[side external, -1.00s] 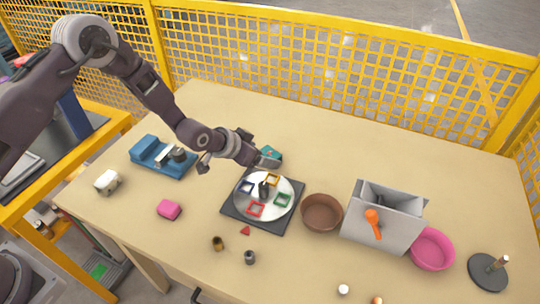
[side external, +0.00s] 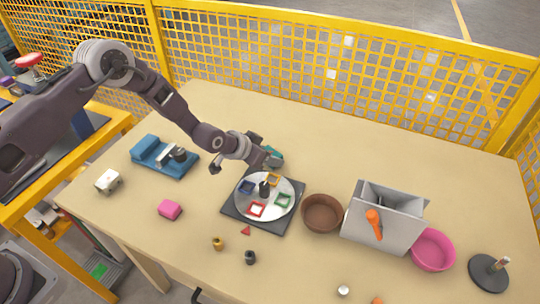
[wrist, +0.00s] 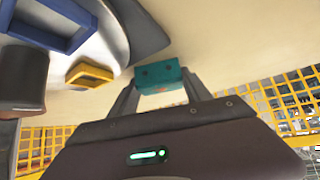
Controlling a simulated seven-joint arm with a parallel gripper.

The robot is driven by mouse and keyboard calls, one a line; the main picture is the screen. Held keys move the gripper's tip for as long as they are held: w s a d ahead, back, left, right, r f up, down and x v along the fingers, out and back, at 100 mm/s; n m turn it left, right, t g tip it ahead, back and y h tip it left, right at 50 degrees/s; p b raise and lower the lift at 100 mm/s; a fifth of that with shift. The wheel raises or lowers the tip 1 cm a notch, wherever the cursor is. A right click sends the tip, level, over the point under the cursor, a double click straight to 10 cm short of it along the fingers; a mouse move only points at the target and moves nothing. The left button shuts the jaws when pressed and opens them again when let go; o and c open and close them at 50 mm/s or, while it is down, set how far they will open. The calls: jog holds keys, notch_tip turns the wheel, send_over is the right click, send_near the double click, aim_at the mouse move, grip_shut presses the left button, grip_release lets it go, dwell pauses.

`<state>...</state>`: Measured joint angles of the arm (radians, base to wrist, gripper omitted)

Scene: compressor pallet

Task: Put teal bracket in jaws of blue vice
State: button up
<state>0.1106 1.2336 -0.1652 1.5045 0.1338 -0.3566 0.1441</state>
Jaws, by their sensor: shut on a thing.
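The teal bracket (side external: 275,156) is just behind the round turntable in the side external view, partly hidden by my gripper. In the wrist view the teal bracket (wrist: 158,75) is between the two fingers, and its face shows small dark holes. My gripper (wrist: 160,88) is shut on it. I cannot tell whether the bracket touches the table. The blue vice (side external: 148,145) stands at the left of the table, with grey jaws and a dark round part at its right end. My gripper is well to the right of the vice.
The turntable (side external: 284,210) with coloured square frames is close in front of my gripper. A brown bowl (side external: 322,227), a grey bin (side external: 372,232) and a pink bowl (side external: 432,266) stand to the right. The table between vice and turntable is clear.

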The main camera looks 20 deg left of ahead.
notch_tip(320, 180, up, 10)
jog(key=shift+r, duration=0.1)
jog(key=s+a+r+n+y, duration=0.2)
jog(key=s+a+r, duration=0.25)
jog(key=a, duration=0.55)
jog(key=s+a+r+n+y, duration=0.25)
jog(key=s+a, duration=0.35)
jog(key=a, duration=0.3)
jog(key=w+a+r+n+g+y, duration=0.1)
jog(key=w+a+r+n+y, duration=0.35)
jog(key=w+a+n, duration=0.5)
jog(key=s+f+n+g+y, duration=0.1)
jog(key=s+f+n+g, duration=0.1)
jog(key=f, duration=0.4)
jog(key=s+a+f+n+g+y, duration=0.1)
jog(key=s+f+n+g, duration=0.1)
jog(key=f, duration=0.5)
jog(key=s+f+n+g+y, duration=0.1)
jog(key=s+f+n+g, duration=0.2)
jog(key=s+f, duration=0.3)
jog(key=shift+a+f+n+y, duration=0.35)
jog(key=shift+f+n, duration=0.2)
jog(key=shift+n, duration=0.15)
